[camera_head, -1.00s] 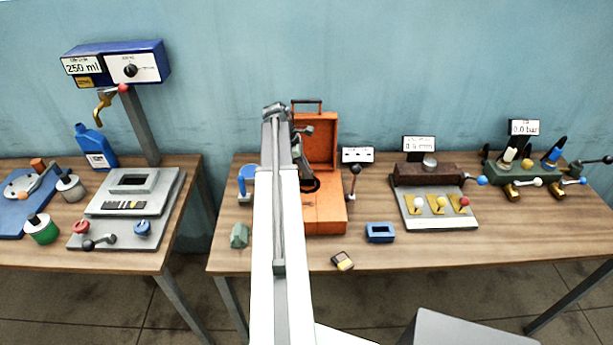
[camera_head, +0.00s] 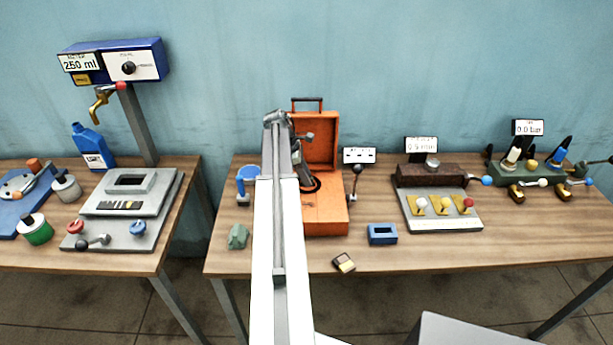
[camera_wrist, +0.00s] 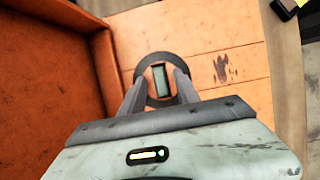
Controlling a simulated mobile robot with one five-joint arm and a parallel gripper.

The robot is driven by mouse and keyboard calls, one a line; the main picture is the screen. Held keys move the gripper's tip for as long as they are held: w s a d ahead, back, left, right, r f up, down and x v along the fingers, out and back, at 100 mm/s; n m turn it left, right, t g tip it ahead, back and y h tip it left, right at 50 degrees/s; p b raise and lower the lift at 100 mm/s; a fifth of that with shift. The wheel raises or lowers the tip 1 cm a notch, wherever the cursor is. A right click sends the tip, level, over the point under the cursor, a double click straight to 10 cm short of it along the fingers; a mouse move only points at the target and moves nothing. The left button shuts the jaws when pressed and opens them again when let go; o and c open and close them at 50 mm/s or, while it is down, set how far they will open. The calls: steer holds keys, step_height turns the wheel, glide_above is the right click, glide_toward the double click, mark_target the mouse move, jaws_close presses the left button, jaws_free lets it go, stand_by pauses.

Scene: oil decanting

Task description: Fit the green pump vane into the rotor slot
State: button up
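The orange case (camera_head: 323,213) stands open on the right-hand table, with a dark round rotor in its floor. In the wrist view the rotor (camera_wrist: 160,103) shows as a dark ring with a narrow slot. A grey-green rectangular piece, seemingly the pump vane (camera_wrist: 160,82), shows end-on within the slot's outline; how deep it sits I cannot tell. My gripper (camera_wrist: 161,73) points down over the rotor. Its two fingers stand apart on either side of the green piece, with a visible gap at each side. In the head view my arm partly hides the gripper and rotor.
The case's raised lid (camera_head: 316,140) stands close behind my gripper. A grey-green block (camera_head: 238,237), a blue rectangular holder (camera_head: 382,234) and a small dark-and-yellow block (camera_head: 343,262) lie in front. A lever (camera_head: 354,185) stands right of the case. Bare table separates them.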

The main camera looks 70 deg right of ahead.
steer(key=shift+r+p, duration=0.3)
steer(key=p+v, duration=1)
steer(key=v, duration=0.1)
steer(key=shift+w+r+p, duration=0.2)
steer(key=shift+r+p, duration=0.1)
steer(key=shift+p, duration=0.1)
steer(key=shift+a, duration=0.1)
steer(key=w+a+f+m+t, duration=0.1)
steer(key=w+a, duration=1)
steer(key=a, duration=0.3)
steer(key=w+a+t, duration=0.1)
steer(key=w+a, duration=1.1)
steer(key=a, duration=0.2)
steer(key=w+a+m+t+y, duration=0.1)
steer(key=w+a+m+t, duration=0.1)
steer(key=a, duration=3.5)
steer(key=shift+w+a+f+m+y, duration=0.3)
steer(key=shift+w+f+m, duration=0.1)
steer(key=shift+w+m, duration=0.25)
